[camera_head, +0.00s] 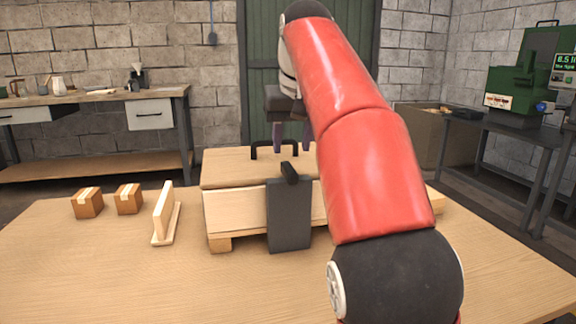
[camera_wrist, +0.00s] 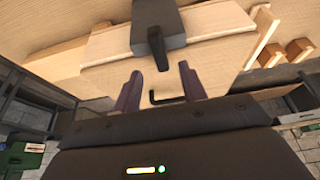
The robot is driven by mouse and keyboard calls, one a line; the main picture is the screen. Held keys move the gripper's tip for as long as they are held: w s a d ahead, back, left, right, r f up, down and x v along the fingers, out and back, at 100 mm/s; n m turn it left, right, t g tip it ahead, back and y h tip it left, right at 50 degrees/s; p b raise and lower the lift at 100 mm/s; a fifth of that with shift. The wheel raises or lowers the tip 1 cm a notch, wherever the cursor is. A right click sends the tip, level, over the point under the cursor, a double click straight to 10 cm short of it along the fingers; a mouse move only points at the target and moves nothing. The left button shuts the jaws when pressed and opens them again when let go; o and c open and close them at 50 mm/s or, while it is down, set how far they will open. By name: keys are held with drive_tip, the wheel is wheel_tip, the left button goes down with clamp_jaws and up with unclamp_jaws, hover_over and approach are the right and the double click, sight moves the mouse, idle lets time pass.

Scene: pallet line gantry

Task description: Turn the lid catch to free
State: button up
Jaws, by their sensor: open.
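The lid catch (camera_head: 290,173) is a short black lever on top of a dark grey plate (camera_head: 289,220) at the front of a wooden box (camera_head: 235,216). The catch also shows in the wrist view (camera_wrist: 156,42), where it points over the edge of the lid (camera_wrist: 105,50). The lid (camera_head: 225,170) lies flat on the box and has a black handle (camera_head: 262,148). My gripper (camera_head: 292,149) is open above the lid, behind the catch. In the wrist view its purple fingers (camera_wrist: 160,70) are apart and empty, with the catch just beyond their tips.
On the table left of the box are two small taped cartons (camera_head: 88,203) (camera_head: 129,198) and an upright wooden piece on a base (camera_head: 164,215). The table's front left is clear. A workbench (camera_head: 100,97) stands behind at left, and a green machine (camera_head: 530,75) at right.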

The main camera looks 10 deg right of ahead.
sight(289, 167)
drive_tip(key=b+x, duration=0.2)
drive_tip(key=x, duration=0.4)
drive_tip(key=shift+f, duration=0.25)
clamp_jaws()
